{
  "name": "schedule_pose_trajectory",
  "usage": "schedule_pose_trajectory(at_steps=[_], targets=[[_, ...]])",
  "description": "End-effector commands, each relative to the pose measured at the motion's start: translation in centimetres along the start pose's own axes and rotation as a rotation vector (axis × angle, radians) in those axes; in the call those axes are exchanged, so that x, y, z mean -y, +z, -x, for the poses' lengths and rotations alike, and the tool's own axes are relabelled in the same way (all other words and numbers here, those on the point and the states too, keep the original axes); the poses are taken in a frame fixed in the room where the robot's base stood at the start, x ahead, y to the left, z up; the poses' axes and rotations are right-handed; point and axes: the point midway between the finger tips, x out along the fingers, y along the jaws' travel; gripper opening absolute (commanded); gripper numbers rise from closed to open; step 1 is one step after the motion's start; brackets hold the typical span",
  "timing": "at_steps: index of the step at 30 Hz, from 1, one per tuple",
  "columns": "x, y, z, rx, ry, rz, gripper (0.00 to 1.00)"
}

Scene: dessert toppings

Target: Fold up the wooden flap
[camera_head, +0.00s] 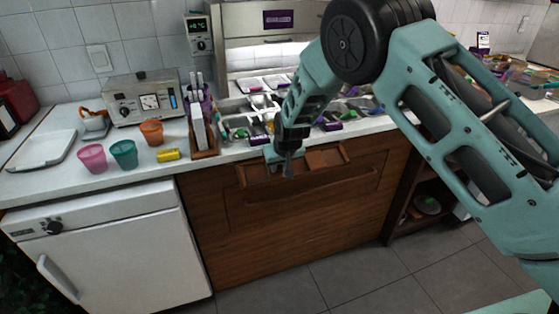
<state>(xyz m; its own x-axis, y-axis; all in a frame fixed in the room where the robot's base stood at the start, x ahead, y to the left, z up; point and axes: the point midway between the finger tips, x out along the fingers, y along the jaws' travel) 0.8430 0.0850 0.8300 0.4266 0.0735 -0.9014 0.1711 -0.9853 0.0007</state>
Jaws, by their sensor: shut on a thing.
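The wooden flap (328,158) is reddish-brown and sits at the front of the wooden cabinet, just below the counter edge. It is tilted outward, and a shallow recess shows behind its front edge. My gripper (288,170) points down from my teal arm and is shut on the flap's front edge, left of its middle. The gripper hides that part of the edge, and the exact contact is too small to see clearly.
Metal topping trays (235,122) stand behind the flap. A white appliance (110,245) stands left of the cabinet. The tiled floor (350,285) in front is clear.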

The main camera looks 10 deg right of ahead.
Motion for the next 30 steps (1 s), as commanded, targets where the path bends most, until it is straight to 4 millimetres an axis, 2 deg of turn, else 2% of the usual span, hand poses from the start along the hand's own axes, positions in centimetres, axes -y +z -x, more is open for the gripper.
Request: schedule_pose_trajectory(at_steps=[1, 9, 30], targets=[[0.0, -1.1, 0.9, -0.017, -0.001, -0.002, 0.0], [0.0, -2.6, 1.9, -0.029, -0.001, -0.002, 0.0], [-0.1, -3.0, 2.0, -0.024, 0.0, -0.001, 0.0]])
